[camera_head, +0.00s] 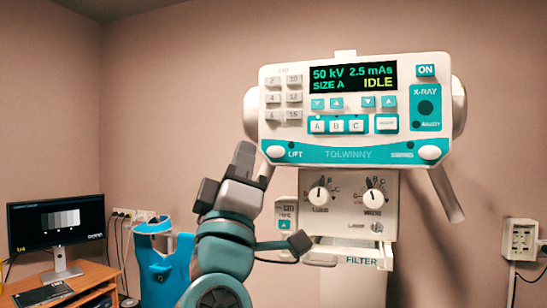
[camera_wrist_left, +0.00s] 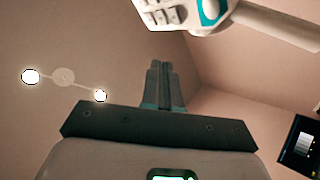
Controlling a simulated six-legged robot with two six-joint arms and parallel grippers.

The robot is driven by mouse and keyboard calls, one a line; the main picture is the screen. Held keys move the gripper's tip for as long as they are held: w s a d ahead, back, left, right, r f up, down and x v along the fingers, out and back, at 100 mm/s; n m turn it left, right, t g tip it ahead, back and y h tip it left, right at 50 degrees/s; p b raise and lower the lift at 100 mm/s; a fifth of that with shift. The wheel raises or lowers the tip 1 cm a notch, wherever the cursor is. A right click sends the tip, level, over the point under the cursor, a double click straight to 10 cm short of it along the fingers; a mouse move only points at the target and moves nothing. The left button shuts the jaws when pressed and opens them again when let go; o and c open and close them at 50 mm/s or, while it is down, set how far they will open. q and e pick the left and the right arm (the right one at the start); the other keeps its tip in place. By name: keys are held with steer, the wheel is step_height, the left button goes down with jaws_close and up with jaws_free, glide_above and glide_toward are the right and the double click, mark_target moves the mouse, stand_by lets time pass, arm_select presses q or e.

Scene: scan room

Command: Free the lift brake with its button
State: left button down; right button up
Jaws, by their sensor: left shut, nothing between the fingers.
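The white and teal X-ray console (camera_head: 355,70) faces me with its screen showing IDLE. The white oval lift button (camera_head: 276,151) sits at its lower left corner beside the word LIFT. My left gripper (camera_head: 243,155) points up, just left of and slightly below that button in the picture. I see a gap between them there, but cannot judge the depth. In the left wrist view its fingers (camera_wrist_left: 165,85) are together with nothing between them. Part of the console (camera_wrist_left: 180,12) shows there at the top edge; the lift button cannot be made out. My right gripper is not in view.
A similar white button (camera_head: 430,152) is at the console's lower right. A knob panel (camera_head: 346,200) and filter housing (camera_head: 352,285) are below. A monitor (camera_head: 58,225) stands on a wooden desk (camera_head: 95,277) at left, near a blue garment (camera_head: 165,265).

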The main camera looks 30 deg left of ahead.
mark_target(276, 152)
arm_select(q)
steer(key=w+p, duration=0.1)
steer(key=w, duration=0.2)
steer(key=w+a+p, duration=0.1)
steer(key=w, duration=0.1)
steer(key=w+p, duration=0.1)
steer(key=w, duration=0.2)
steer(key=shift+w+a, duration=0.2)
steer(key=shift+w, duration=0.1)
steer(key=shift+s+a, duration=0.15)
stand_by(0.3)
stand_by(0.5)
